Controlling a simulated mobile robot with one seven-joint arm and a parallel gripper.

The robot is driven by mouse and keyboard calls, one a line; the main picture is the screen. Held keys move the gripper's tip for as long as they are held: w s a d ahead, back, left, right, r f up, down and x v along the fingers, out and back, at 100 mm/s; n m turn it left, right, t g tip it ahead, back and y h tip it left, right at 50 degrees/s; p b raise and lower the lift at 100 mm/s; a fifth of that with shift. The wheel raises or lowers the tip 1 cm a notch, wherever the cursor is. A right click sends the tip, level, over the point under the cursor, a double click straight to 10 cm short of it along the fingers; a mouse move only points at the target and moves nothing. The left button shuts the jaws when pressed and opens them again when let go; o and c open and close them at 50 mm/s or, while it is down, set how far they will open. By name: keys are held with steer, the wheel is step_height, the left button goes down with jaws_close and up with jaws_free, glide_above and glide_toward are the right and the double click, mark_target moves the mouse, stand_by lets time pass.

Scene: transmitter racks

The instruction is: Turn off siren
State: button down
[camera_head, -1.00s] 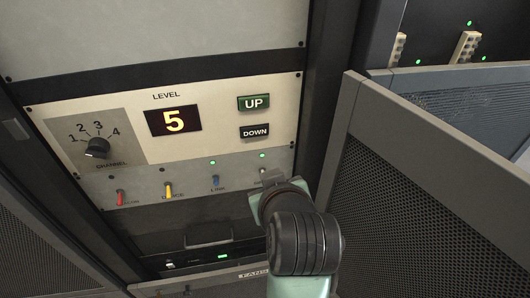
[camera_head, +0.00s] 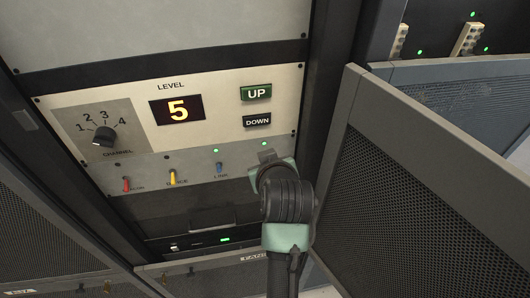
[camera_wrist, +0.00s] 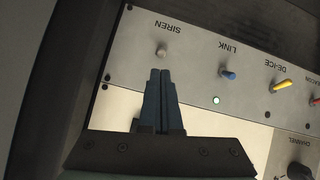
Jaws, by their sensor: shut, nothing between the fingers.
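The siren switch (camera_wrist: 162,52) is a small pale toggle beside the SIREN label in the wrist view. My gripper (camera_wrist: 160,72) is shut and empty, its fingertips close to that toggle; I cannot tell whether they touch it. In the head view my gripper (camera_head: 267,157) is over the right end of the switch row and hides the siren switch. The green light (camera_head: 264,143) above that spot is lit.
The blue LINK switch (camera_wrist: 229,73) is beside the siren switch, with a lit green light. Yellow DE-ICE (camera_head: 172,178) and red (camera_head: 126,184) switches are further left. UP (camera_head: 256,92) and DOWN (camera_head: 256,121) buttons are above. An open perforated door (camera_head: 420,200) stands close on the right.

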steer(key=shift+x, duration=1.15)
steer(key=shift+f, duration=0.1)
steer(key=shift+s+f+t+b, duration=0.1)
steer(key=shift+t+b, duration=0.3)
steer(key=shift+b, duration=0.25)
steer(key=shift+s+d+f+t+b, duration=0.2)
steer(key=shift+t+b, duration=0.5)
steer(key=shift+b, duration=1.2)
steer(key=shift+s+a+f+t+b, duration=0.1)
steer(key=shift+s+f+t+b, duration=0.4)
steer(key=shift+b, duration=1.4)
steer(key=shift+f+t+y+b, duration=0.3)
steer(key=shift+t+b, duration=0.7)
steer(key=shift+b, duration=1.85)
steer(key=shift+f+t+y+b, duration=0.3)
steer(key=shift+t+b, duration=0.7)
steer(key=shift+b, duration=1.8)
steer(key=shift+s, duration=0.1)
